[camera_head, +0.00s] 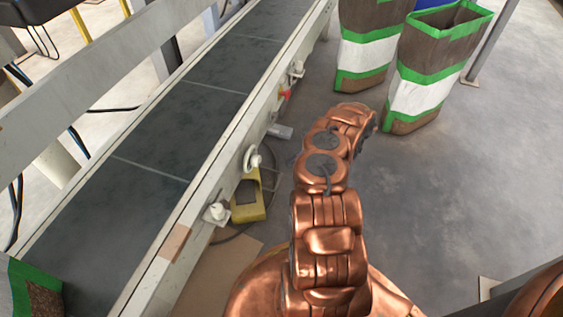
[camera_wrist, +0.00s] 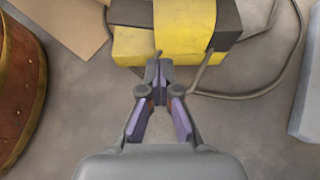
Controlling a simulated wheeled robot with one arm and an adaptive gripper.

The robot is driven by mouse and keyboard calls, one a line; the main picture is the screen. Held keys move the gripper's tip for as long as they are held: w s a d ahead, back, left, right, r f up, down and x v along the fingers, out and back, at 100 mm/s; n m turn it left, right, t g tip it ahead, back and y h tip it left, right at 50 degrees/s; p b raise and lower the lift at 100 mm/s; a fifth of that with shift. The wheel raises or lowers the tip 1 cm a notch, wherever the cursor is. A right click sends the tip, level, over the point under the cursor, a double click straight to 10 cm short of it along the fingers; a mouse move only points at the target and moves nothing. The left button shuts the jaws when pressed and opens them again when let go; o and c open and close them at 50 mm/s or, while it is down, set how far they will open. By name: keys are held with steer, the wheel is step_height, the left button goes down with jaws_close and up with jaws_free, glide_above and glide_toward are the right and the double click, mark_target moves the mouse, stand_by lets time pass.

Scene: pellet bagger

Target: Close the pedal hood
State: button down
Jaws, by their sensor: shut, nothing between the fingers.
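The yellow pedal hood (camera_head: 247,212) is on the floor beside the conveyor, left of my arm. Its yellow sides frame a dark opening, and its upper part stands near the conveyor's side rail. In the wrist view the hood (camera_wrist: 184,22) is at the top, yellow over a dark grey body. I cannot tell exactly how far it is raised. My gripper (camera_wrist: 160,66) is shut and empty, pointing at the hood's near yellow edge. The fingertips look close to that edge; contact is unclear. In the head view my gripper is hidden by my copper arm.
The conveyor (camera_head: 205,103) runs along the left, with white knobs (camera_head: 252,158) on its rail. A cable (camera_wrist: 262,88) curves across the floor by the hood. Cardboard (camera_wrist: 65,24) lies at upper left. Two open bags (camera_head: 430,75) stand at the back right. Floor on the right is clear.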

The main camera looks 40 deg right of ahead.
steer(key=b+x, duration=0.2)
steer(key=x, duration=0.5)
steer(key=shift+a+f, duration=0.1)
steer(key=shift+f, duration=0.1)
steer(key=shift+w+a+f+b, duration=0.1)
steer(key=shift+w+a+b, duration=0.25)
steer(key=shift+a, duration=0.35)
steer(key=shift+w+a+r+b, duration=0.1)
steer(key=shift+w+a+b, duration=0.15)
steer(key=shift+w+a, duration=0.35)
steer(key=shift+w+a+f+b, duration=0.1)
steer(key=shift+w+a+b, duration=0.2)
steer(key=shift+a, duration=0.5)
